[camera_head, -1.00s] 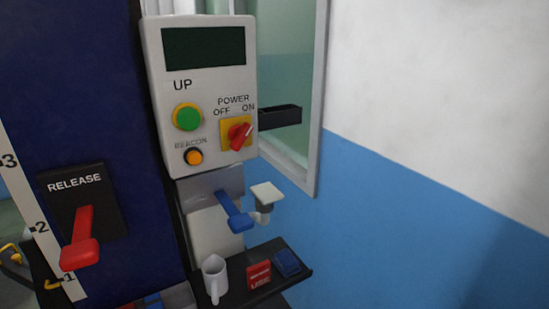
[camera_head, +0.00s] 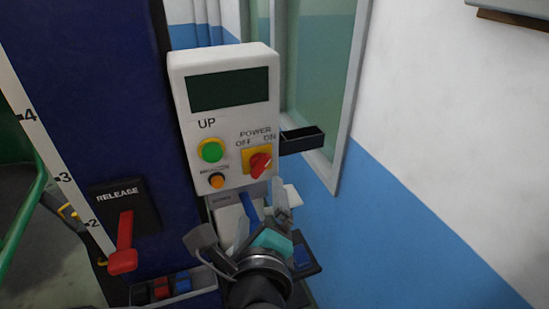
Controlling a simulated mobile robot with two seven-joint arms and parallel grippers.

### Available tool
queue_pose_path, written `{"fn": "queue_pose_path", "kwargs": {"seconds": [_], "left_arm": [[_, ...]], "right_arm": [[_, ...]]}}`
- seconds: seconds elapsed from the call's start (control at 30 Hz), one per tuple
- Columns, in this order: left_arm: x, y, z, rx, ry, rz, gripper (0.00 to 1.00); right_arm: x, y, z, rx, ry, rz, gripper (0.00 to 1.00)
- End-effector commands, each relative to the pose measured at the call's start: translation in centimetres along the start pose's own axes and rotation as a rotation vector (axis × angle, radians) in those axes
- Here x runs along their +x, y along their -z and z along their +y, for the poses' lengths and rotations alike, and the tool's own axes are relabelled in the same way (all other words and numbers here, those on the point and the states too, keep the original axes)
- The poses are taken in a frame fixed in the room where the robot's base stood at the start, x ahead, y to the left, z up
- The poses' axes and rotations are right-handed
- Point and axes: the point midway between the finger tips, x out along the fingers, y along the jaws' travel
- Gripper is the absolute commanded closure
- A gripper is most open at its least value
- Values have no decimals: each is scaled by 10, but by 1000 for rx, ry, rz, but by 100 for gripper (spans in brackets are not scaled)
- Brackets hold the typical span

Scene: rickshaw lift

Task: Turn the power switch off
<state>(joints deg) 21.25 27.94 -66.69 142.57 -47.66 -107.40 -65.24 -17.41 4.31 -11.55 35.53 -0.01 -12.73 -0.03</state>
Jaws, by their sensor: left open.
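The power switch (camera_head: 259,163) is a red rotary knob on a yellow plate, at the lower right of the white control box (camera_head: 222,122). Its knob tilts to the upper right, toward the ON label. The OFF label is at its upper left. My left gripper (camera_head: 262,216) is in front of and below the control box in the head view. Its fingers are spread, empty and apart from the switch. The gripper hides most of the blue lever and the small shelf under the box. My right gripper is not in view.
A green UP button (camera_head: 211,151) and an orange beacon button (camera_head: 217,181) sit left of the switch. A black holder (camera_head: 302,139) juts out to its right. A red release lever (camera_head: 124,245) hangs at lower left. The space before the switch is clear.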

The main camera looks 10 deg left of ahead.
Motion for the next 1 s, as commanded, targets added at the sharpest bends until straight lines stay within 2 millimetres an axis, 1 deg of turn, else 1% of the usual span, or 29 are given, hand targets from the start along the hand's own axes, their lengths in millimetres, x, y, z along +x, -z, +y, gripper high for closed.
{"fn": "queue_pose_path", "kwargs": {"seconds": [0.17,0.4,0.6,0.7,0.8,1.0], "left_arm": [[26,-1,1,1,-2,-7,0],[76,-2,1,1,-2,-7,0],[112,-1,0,0,-1,-5,0],[126,-1,1,-1,-3,-4,0],[136,0,0,-2,-2,-3,0],[148,0,1,-2,-1,-1,0]], "right_arm": [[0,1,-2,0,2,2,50],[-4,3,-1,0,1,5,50],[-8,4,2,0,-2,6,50],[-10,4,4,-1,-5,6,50],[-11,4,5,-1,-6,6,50],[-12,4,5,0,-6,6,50]]}}
